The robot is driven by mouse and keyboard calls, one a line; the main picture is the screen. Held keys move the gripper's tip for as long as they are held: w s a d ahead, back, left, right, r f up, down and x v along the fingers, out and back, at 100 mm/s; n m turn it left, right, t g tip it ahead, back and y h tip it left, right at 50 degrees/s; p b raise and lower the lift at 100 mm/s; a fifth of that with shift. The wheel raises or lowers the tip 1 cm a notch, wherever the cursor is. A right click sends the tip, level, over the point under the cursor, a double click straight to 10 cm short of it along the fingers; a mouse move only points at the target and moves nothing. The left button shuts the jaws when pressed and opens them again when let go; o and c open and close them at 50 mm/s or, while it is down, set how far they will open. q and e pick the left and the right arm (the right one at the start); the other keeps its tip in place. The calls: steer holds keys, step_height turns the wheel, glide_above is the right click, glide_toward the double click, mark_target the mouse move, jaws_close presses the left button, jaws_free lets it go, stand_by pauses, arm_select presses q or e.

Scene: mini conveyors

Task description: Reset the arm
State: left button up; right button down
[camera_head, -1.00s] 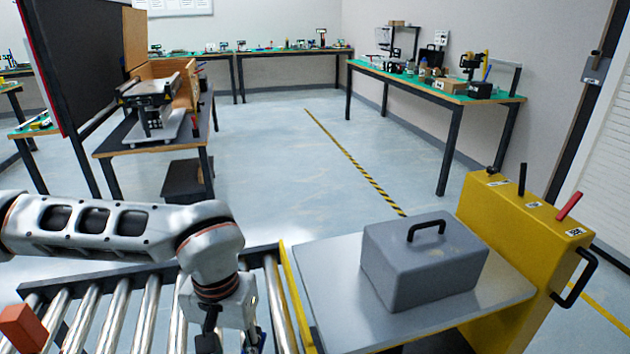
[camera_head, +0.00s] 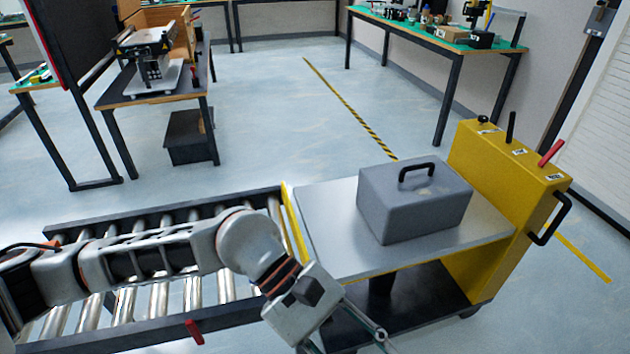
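My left arm comes in from the left over the roller conveyor (camera_head: 235,315). Its wrist is at the lower middle, and my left gripper (camera_head: 350,338) points down at the bottom edge, in front of the cart. Its fingertips are cut off by the frame, so its opening cannot be judged. No object shows in it. My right gripper is not in view. A grey case (camera_head: 415,212) with a black handle stands on the metal top of the yellow cart (camera_head: 500,205), apart from the gripper.
The cart's top (camera_head: 325,215) meets the conveyor's right end. A small red piece (camera_head: 194,331) shows at the conveyor's near rail. A dark workbench (camera_head: 135,92) with a machine stands at the back left; a green-topped bench (camera_head: 425,28) stands at the back right. The floor between is open.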

arm_select(q)
steer(key=w+d+r+n+t+h+p, duration=0.1)
steer(key=d+r+n+h, duration=0.2)
steer(key=r+n+h, duration=0.3)
steer(key=w+d+r+n+t+h+p, duration=0.1)
steer(key=w+d+r+n+h, duration=0.1)
steer(key=r+n+h, duration=0.45)
steer(key=w+a+f+n+t+y+p, duration=0.15)
steer(key=w+a+n+t, duration=0.5)
steer(key=n, duration=0.65)
steer(key=w+a+f+n+t+y+p, duration=0.1)
steer(key=w+a+n+t+y, duration=0.2)
steer(key=w+n+t, duration=0.7)
steer(key=s+a+f+n+t+y+p, duration=0.1)
steer(key=s+a+f+n+t+y, duration=0.1)
steer(key=a+f+n+y, duration=0.55)
steer(key=s+a+f+n+t+y+p, duration=0.1)
steer(key=a+f+n+t+y, duration=0.3)
steer(key=f+n, duration=0.65)
steer(key=s+a+f+n+g+y, duration=0.3)
steer(key=s+a+f+n+g, duration=0.4)
steer(key=s+a+f, duration=0.5)
step_height(320, 180, down, 4)
steer(key=shift+s+f+n+y+p, duration=0.1)
steer(key=shift+s+n+y+p, duration=0.3)
steer(key=shift+s+n, duration=0.5)
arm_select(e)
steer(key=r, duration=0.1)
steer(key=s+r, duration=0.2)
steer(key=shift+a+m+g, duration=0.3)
